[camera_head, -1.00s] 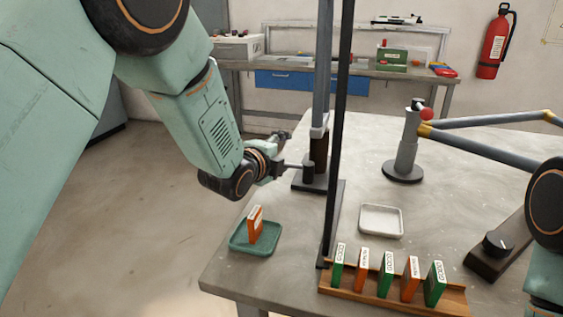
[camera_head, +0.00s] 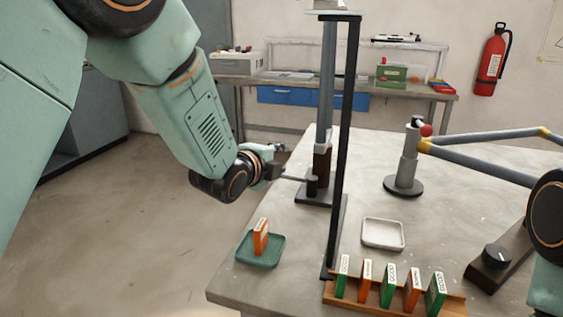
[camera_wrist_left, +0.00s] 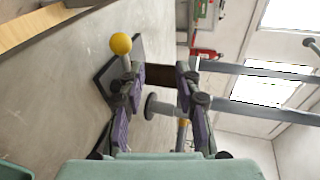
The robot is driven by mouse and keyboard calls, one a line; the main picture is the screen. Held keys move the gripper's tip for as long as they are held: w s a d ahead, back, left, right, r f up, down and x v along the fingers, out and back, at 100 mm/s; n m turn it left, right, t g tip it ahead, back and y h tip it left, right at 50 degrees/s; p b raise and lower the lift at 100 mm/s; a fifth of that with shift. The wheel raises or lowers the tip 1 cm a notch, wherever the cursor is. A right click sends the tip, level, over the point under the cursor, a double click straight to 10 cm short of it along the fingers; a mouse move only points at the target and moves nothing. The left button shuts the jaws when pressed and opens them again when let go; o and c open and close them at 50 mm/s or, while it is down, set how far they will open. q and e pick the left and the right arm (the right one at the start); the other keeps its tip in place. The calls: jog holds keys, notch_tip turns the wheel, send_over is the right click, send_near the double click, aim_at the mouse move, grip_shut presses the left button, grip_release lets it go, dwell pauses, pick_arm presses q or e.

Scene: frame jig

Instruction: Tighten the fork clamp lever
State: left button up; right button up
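In the left wrist view, a yellow ball knob (camera_wrist_left: 121,43) on a short grey stem, seemingly the clamp lever's end, shows beyond one finger. The left gripper (camera_wrist_left: 158,78) is open, its fingers apart with the brown block (camera_wrist_left: 160,75) seen behind the gap. I cannot tell whether a finger touches the lever. My right gripper is out of view.
A black post (camera_head: 342,150) stands close right of the fork stand. A green tray (camera_head: 272,255) with an orange box, a white tray (camera_head: 383,234) and a wooden rack (camera_head: 448,304) of several boxes lie nearer.

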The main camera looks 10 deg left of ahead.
pick_arm(q)
jog(key=s+a+p, duration=0.1)
jog(key=s, duration=0.5)
jog(key=shift+s+r, duration=0.3)
jog(key=shift+r, duration=0.1)
dwell(0.3)
jog(key=shift+s+a, duration=0.1)
jog(key=shift+a, duration=0.05)
